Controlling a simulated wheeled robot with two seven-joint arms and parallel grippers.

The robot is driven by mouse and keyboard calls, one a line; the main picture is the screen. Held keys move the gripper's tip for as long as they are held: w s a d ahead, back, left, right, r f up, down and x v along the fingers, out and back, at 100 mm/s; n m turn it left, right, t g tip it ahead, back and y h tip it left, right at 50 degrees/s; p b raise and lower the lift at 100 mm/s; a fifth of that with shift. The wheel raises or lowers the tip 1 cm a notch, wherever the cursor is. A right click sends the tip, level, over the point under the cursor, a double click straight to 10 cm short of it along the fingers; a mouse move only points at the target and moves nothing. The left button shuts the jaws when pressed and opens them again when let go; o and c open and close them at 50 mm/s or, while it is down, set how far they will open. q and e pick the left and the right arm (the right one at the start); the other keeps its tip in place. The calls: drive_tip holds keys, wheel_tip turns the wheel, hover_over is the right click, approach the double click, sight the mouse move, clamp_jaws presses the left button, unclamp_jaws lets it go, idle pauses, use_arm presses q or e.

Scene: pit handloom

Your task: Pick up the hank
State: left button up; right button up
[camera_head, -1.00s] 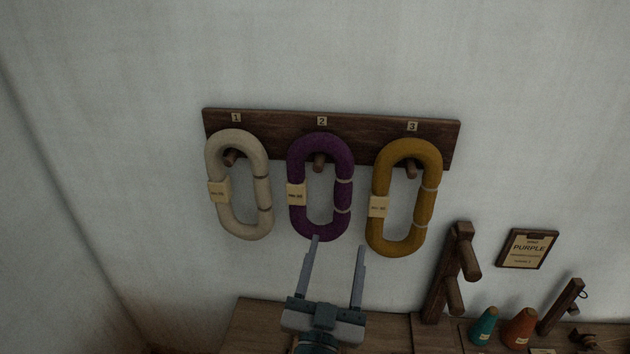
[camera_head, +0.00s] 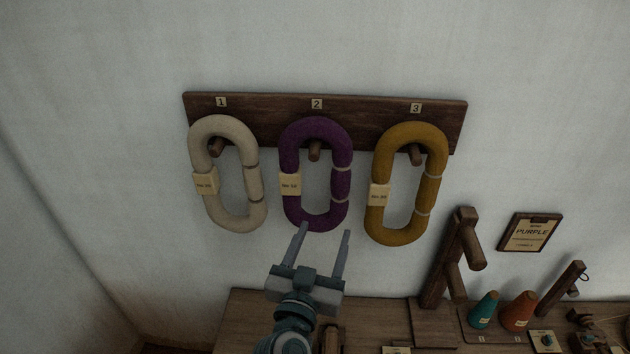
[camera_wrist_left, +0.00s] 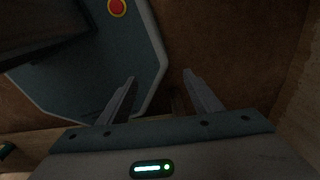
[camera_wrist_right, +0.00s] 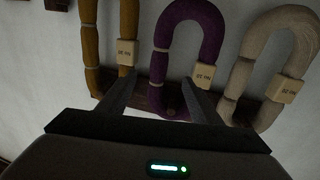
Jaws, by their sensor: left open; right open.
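Three hanks hang from pegs on a dark wooden rack (camera_head: 375,108) on the wall. The cream hank (camera_head: 256,182) hangs under 1, the purple hank (camera_head: 342,182) under 2, and the mustard hank (camera_head: 432,185) under 3. Each bears a paper tag. My right gripper (camera_head: 326,230) is open and empty, its fingertips just below the purple hank's lower end. In the right wrist view the purple hank (camera_wrist_right: 162,62) shows ahead, between the mustard hank (camera_wrist_right: 91,45) and the cream hank (camera_wrist_right: 240,75). My left gripper (camera_wrist_left: 158,75) is open and empty, away from the hanks.
A framed card reading PURPLE (camera_head: 528,232) is on the wall at right. A wooden bench (camera_head: 240,325) runs below. It carries a pegged post (camera_head: 437,270), a teal cone (camera_head: 484,309) and an orange cone (camera_head: 519,310). The wall above the rack is bare.

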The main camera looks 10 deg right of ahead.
sight(338, 196)
drive_tip(key=b+x, duration=0.6)
drive_tip(key=x, duration=0.3)
drive_tip(key=shift+w+d+f+b, duration=0.1)
drive_tip(key=shift+w+f+b, duration=0.1)
drive_tip(key=shift+b, duration=0.2)
drive_tip(key=shift+w+d+r+b, duration=0.2)
drive_tip(key=shift+w+d+b, duration=0.15)
drive_tip(key=shift+w, duration=0.3)
use_arm(q)
wheel_tip(338, 196, down, 8)
drive_tip(key=w, duration=0.1)
drive_tip(key=shift+f, duration=0.15)
use_arm(e)
drive_tip(key=shift+w+d+f+b, duration=0.15)
drive_tip(key=shift+w+b, duration=0.15)
drive_tip(key=shift+b, duration=0.45)
drive_tip(key=b+x, duration=0.2)
drive_tip(key=b, duration=0.1)
drive_tip(key=shift+w+f, duration=0.1)
drive_tip(key=shift+w, duration=0.2)
drive_tip(key=shift+b+x, duration=0.95)
use_arm(q)
wheel_tip(338, 196, down, 6)
use_arm(e)
drive_tip(key=shift+r, duration=0.25)
